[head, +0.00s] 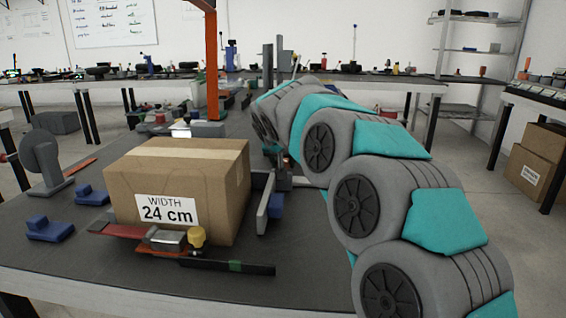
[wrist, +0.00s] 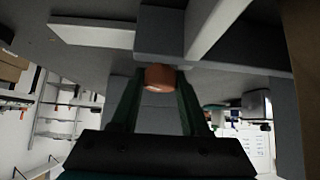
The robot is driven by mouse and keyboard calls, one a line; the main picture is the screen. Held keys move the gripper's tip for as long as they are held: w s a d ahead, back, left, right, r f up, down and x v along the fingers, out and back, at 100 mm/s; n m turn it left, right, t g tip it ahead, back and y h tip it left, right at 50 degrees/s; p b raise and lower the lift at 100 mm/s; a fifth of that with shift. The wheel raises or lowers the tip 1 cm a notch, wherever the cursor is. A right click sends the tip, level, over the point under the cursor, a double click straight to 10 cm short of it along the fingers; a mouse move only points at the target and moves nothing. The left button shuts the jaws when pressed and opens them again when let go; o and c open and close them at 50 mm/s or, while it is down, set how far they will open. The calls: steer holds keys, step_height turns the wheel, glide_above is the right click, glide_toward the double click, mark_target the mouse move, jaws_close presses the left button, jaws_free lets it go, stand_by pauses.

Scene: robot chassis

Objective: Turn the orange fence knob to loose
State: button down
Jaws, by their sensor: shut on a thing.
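The orange fence knob (wrist: 160,77) shows in the wrist view between the tips of my gripper (wrist: 159,84). My gripper's two dark green-edged fingers are shut on it from both sides. The knob sits against a grey block (wrist: 160,30). In the head view a grey upright fence plate (head: 263,205) stands along the right side of the cardboard box (head: 175,185). The knob and my fingertips are hidden there behind my arm and the fence, so I cannot read the knob's turn angle.
The box, labelled "WIDTH 24 cm", stands on the dark bench (head: 110,265). A yellow knob (head: 197,236) on a grey block is at its front. Blue blocks (head: 50,229) lie at left, and an orange post (head: 212,60) rises behind.

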steer(key=n+y, duration=0.2)
steer(key=n, duration=0.1)
steer(key=n+g+y, duration=0.1)
steer(key=n+y, duration=0.1)
steer(key=n, duration=0.1)
steer(key=shift+r+y, duration=0.15)
steer(key=shift+y, duration=0.15)
steer(key=shift+n+g+y, duration=0.3)
steer(key=shift+n, duration=0.2)
steer(key=shift+c, duration=2.1)
jaws_free()
